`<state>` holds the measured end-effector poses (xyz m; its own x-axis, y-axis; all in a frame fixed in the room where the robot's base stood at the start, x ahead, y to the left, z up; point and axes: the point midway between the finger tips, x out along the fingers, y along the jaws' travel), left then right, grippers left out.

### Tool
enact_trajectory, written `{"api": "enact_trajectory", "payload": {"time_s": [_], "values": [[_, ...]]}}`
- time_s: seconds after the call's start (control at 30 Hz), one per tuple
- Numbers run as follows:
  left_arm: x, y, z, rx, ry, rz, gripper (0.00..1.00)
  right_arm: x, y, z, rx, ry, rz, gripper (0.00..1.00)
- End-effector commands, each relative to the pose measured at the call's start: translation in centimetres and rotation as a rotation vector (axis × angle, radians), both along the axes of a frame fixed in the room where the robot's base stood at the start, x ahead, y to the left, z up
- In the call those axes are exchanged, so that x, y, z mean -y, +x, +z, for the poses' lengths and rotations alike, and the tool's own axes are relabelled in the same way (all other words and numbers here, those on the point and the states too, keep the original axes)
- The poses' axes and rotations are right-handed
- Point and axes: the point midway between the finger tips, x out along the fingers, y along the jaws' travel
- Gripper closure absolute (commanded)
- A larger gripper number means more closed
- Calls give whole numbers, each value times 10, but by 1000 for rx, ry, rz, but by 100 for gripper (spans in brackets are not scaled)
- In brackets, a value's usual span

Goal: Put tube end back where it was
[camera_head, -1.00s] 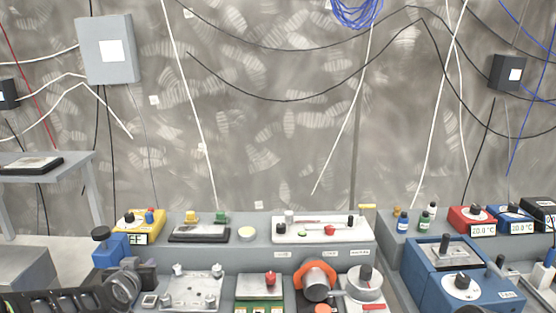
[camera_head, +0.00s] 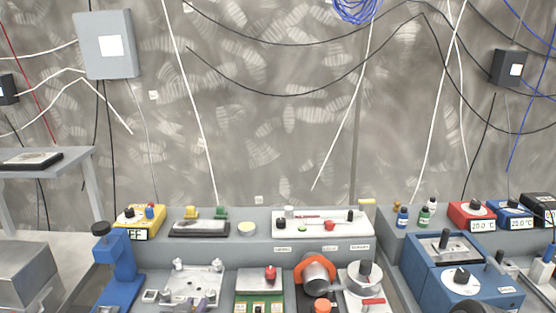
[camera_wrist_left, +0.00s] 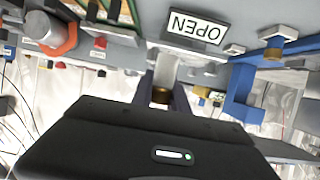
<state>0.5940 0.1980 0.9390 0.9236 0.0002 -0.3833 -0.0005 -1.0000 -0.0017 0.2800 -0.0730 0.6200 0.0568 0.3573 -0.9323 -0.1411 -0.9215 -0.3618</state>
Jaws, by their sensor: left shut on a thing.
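My left gripper (camera_wrist_left: 161,98) is shut on a small piece, which I take to be the tube end (camera_wrist_left: 160,95). In the head view my left gripper (camera_head: 200,302) shows only as greyish-purple tips at the bottom edge, over the near part of the metal plate with posts (camera_head: 187,281). The tube end cannot be made out there. My right gripper is not in view.
A blue stand (camera_head: 122,270) rises left of the plate; it also shows in the left wrist view (camera_wrist_left: 243,88). An upside-down OPEN sign (camera_wrist_left: 196,29) is close by. Right of the plate are a green board (camera_head: 259,284) and an orange ring device (camera_head: 315,272).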

Motion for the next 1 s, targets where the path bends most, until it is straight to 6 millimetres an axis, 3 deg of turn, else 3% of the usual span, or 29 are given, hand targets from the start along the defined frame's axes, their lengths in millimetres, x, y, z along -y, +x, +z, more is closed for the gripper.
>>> {"api": "enact_trajectory", "payload": {"time_s": [0.1, 0.23, 0.67, 0.9, 1.0], "values": [[0, -18, 10, 3, -1, 0, 100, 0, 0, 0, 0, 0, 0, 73], [0, -26, 13, 1, -2, 1, 100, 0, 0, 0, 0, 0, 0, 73], [0, -26, 12, 0, -2, 0, 100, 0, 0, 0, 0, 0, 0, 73], [16, -24, 8, 2, -1, -32, 100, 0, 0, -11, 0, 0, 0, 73], [21, -15, 13, 6, -2, -38, 100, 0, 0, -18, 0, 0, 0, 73]]}}
